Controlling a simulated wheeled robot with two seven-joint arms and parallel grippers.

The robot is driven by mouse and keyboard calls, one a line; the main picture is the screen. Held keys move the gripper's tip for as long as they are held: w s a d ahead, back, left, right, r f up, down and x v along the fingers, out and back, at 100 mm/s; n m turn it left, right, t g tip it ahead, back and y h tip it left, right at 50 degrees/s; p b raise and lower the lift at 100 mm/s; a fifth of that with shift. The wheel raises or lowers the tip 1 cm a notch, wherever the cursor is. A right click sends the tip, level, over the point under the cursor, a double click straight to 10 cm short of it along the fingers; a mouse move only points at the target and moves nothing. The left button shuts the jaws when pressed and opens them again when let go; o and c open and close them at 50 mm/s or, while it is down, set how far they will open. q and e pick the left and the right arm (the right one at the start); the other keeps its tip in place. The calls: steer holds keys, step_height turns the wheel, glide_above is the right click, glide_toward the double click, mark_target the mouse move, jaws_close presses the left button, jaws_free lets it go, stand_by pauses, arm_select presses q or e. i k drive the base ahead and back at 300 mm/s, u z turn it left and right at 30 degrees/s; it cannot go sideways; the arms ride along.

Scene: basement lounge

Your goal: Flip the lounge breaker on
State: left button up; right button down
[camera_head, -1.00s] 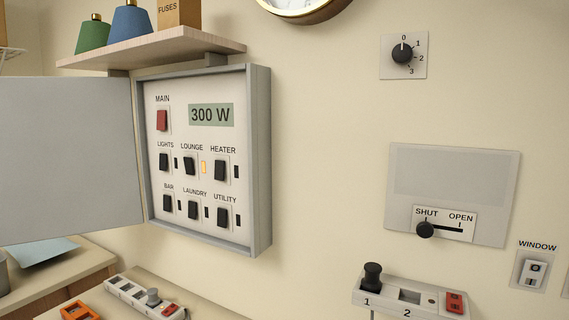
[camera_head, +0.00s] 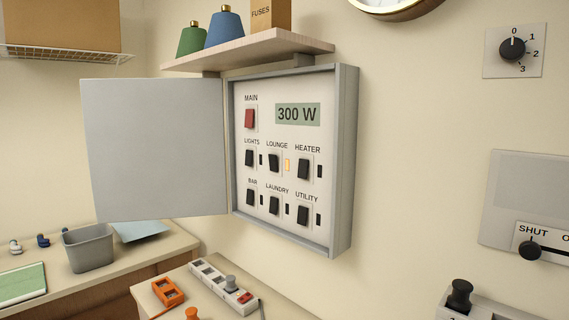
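The grey breaker box (camera_head: 345,165) hangs on the wall with its door (camera_head: 155,148) swung open to the left. The lounge breaker (camera_head: 274,163) is a black rocker in the upper row, between the lights breaker (camera_head: 249,158) and the heater breaker (camera_head: 303,169). The small lamp (camera_head: 287,165) to the right of the lounge breaker glows amber; the other lamps are dark. A red main switch (camera_head: 250,118) sits at the top left, and the display (camera_head: 297,114) reads 300 W. Neither of my grippers is in view.
A shelf (camera_head: 265,50) with two spools and a fuses box (camera_head: 270,15) is above the breaker box. Below are a power strip (camera_head: 212,278), an orange holder (camera_head: 168,292) and a grey bin (camera_head: 88,250). A dial (camera_head: 512,49) and a slider (camera_head: 530,248) are at the right.

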mark_target(272, 158)
steer(key=z, duration=2.7)
steer(key=k, duration=1.15)
steer(key=u, duration=1.4)
steer(key=i, duration=0.5)
